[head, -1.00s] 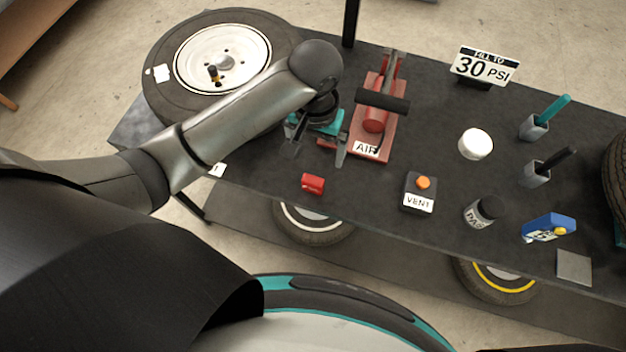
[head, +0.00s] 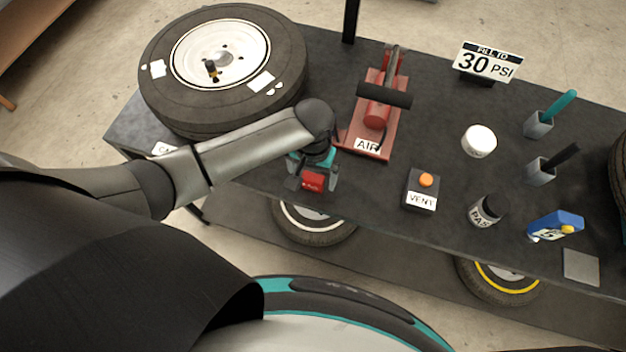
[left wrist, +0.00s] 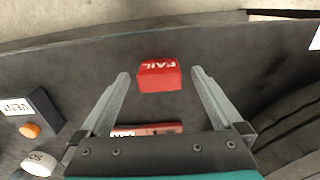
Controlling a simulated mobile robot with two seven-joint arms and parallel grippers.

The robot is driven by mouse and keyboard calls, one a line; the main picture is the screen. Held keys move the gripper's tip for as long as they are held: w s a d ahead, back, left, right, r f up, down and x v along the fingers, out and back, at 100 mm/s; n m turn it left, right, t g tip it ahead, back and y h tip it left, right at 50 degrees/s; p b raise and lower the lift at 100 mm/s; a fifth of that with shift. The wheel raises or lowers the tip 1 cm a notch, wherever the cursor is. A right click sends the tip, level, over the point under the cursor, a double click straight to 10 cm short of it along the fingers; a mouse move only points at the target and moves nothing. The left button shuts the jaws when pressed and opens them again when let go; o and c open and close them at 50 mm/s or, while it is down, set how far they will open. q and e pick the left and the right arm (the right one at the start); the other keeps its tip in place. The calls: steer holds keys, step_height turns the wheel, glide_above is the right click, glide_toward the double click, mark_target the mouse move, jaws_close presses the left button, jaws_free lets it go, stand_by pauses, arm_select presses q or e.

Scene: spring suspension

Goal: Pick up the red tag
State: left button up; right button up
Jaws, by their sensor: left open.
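The red tag (head: 313,180) is a small red block with white lettering, lying on the dark bench top near its front edge. In the left wrist view the red tag (left wrist: 158,76) sits just beyond and between the two fingertips, with lettering that looks like "FAIL". My left gripper (head: 314,186) is open above the tag, its fingers on either side of it. In the left wrist view the left gripper (left wrist: 160,74) shows its fingers spread, with nothing held. My right gripper is not in view.
The red AIR pump (head: 377,115) stands just behind the gripper. The VENT box (head: 422,190) with an orange button is to the right. A tire with a white wheel (head: 222,97) lies at back left. Bench top between tag and VENT box is clear.

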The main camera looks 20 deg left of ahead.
mark_target(313, 177)
arm_select(q)
steer(key=shift+f, duration=0.85)
steer(key=c, duration=1.4)
steer(key=shift+r, duration=0.15)
step_height(313, 177, up, 20)
steer(key=p, duration=0.3)
steer(key=shift+p, duration=0.3)
